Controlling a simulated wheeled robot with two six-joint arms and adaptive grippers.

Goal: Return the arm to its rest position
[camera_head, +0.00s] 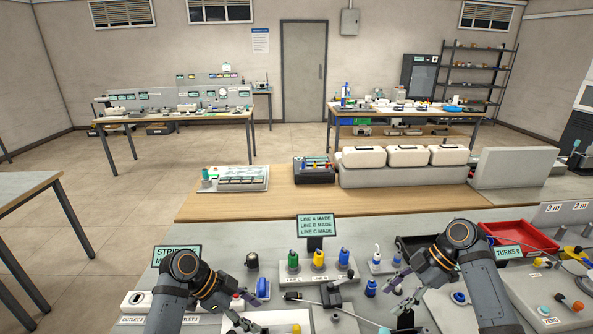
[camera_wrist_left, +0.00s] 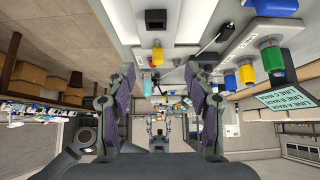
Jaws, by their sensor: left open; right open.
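My left arm comes in from the lower left in the head view, and its gripper (camera_head: 240,310) hangs over the front of the grey bench, near small bench fittings. In the left wrist view the same gripper (camera_wrist_left: 160,82) has its two fingers wide apart with nothing between them. My right arm comes in from the lower right, and its gripper (camera_head: 397,290) is open and looks empty above the bench, left of the red tray. Whether either gripper touches anything below is hard to tell. The bench directly under both arms is partly hidden.
Green, yellow and blue bottles (camera_head: 318,259) stand behind and between the grippers, below a line sign (camera_head: 317,225). A red tray (camera_head: 520,235) and a dark tray (camera_head: 408,244) lie at the right. A blue item (camera_head: 262,289) stands close to the left gripper.

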